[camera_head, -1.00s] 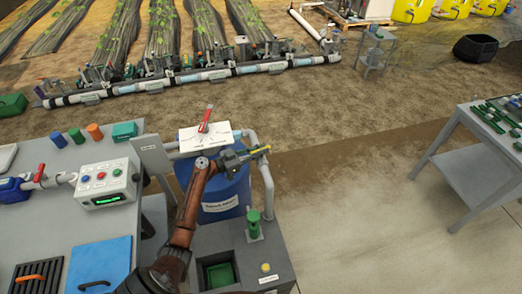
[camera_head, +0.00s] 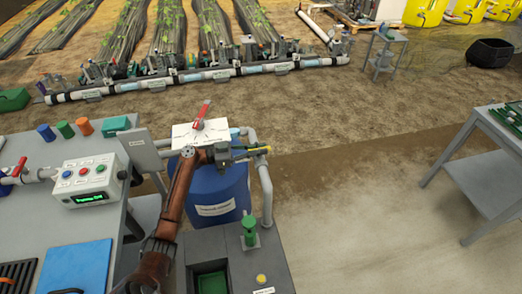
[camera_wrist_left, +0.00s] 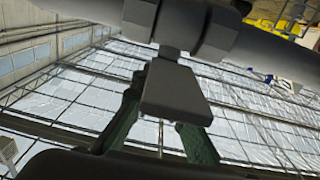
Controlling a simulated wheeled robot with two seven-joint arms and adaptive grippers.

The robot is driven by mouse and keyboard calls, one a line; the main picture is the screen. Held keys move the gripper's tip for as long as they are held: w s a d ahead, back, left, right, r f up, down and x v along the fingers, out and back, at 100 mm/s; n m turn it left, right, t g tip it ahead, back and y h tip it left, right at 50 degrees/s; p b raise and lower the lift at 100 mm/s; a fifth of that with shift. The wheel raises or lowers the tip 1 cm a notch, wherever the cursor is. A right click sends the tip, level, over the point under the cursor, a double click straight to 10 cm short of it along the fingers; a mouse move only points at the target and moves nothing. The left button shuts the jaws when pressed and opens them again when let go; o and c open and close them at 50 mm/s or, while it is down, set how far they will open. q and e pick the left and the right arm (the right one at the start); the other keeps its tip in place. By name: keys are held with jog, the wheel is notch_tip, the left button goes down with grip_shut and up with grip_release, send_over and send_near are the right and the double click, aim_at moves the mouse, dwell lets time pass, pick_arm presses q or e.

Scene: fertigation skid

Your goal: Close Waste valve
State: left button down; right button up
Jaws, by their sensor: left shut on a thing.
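My left gripper (camera_head: 250,150) is beside the upright grey pipe, above the right side of a blue barrel (camera_head: 218,190). In the left wrist view, its green fingers (camera_wrist_left: 160,135) are shut on a dark grey tapered valve handle (camera_wrist_left: 176,92). The handle's stem joins a grey pipe with a thick fitting (camera_wrist_left: 180,25). In the head view the gripper mostly hides this valve; a small yellow part shows at its tip. I cannot read which label names the waste valve. My right gripper is out of view.
A grey bench with a button box (camera_head: 88,180) and a blue mat (camera_head: 78,265) is at the left. A grey stand with a green post (camera_head: 249,232) is in front of the barrel. A grey table (camera_head: 480,170) is at the right; the floor between is clear.

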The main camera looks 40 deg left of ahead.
pick_arm(q)
jog(key=c, duration=1.9)
grip_release()
jog(key=shift+c, duration=0.2)
jog(key=v, duration=1.2)
jog(key=shift+a, duration=0.1)
